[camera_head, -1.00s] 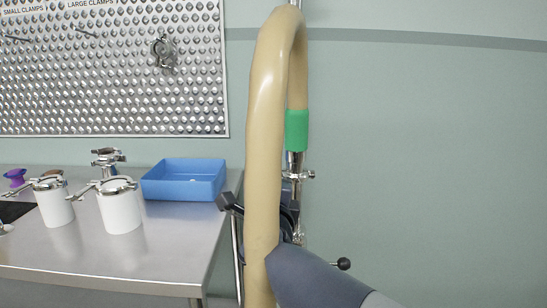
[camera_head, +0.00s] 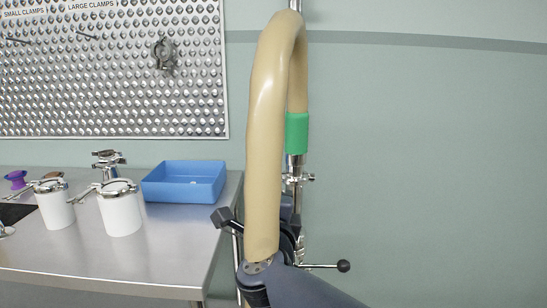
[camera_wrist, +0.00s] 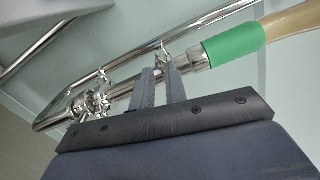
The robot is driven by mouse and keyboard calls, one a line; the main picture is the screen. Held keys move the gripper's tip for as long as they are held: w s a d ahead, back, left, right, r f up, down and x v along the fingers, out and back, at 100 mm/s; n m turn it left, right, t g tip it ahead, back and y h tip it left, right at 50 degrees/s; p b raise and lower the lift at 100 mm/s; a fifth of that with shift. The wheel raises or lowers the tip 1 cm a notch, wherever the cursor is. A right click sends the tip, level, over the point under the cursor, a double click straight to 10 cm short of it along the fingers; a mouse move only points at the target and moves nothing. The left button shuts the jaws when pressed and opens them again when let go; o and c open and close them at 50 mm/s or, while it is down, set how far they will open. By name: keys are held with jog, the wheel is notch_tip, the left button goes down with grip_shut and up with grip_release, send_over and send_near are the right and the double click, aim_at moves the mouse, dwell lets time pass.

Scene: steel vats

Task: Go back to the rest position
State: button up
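My gripper (camera_wrist: 161,72) shows in the wrist view as two grey fingers with a narrow gap, nothing clearly held between them. Its tips are close to a steel pipe (camera_wrist: 123,92); I cannot tell whether they touch it. A steel clamp (camera_wrist: 164,52) is just past the tips. A green sleeve (camera_wrist: 233,42) joins the pipe to a beige hose. The gripper is not clear there.
A steel table (camera_head: 165,245) stands at left with white cups (camera_head: 120,213) and a blue bin (camera_head: 184,182). A rod with a black knob (camera_head: 343,266) sticks out right of the pipe. The wall side at right is clear.

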jog(key=w, duration=0.5)
jog(key=n, duration=0.1)
jog(key=n+p, duration=0.1)
jog(key=shift+s+r+n, duration=0.2)
jog(key=shift+r+n, duration=0.05)
jog(key=shift+n, duration=0.05)
jog(key=n+p, duration=0.2)
jog(key=n, duration=0.1)
jog(key=shift+f+n, duration=0.25)
jog(key=shift+n, duration=0.05)
jog(key=shift+d+f, duration=0.1)
jog(key=shift+f, duration=0.05)
